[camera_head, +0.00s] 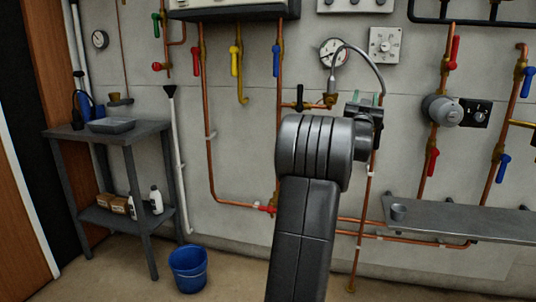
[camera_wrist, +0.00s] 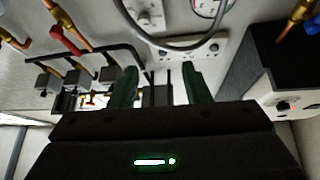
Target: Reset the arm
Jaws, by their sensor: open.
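My arm rises in the middle of the head view, and its links hide part of the wall behind. My gripper (camera_wrist: 160,85) shows in the wrist view with two dark green fingers apart and nothing between them. In the head view, my gripper (camera_head: 368,102) is small and partly hidden behind my wrist, in front of the pipe wall. A cable loops over the wrist.
Copper pipes with red, yellow and blue valve handles (camera_head: 235,60) line the wall. A grey metal shelf (camera_head: 460,218) juts out at right. A dark table (camera_head: 110,134) with a tray stands at left, and a blue bucket (camera_head: 188,268) sits on the floor.

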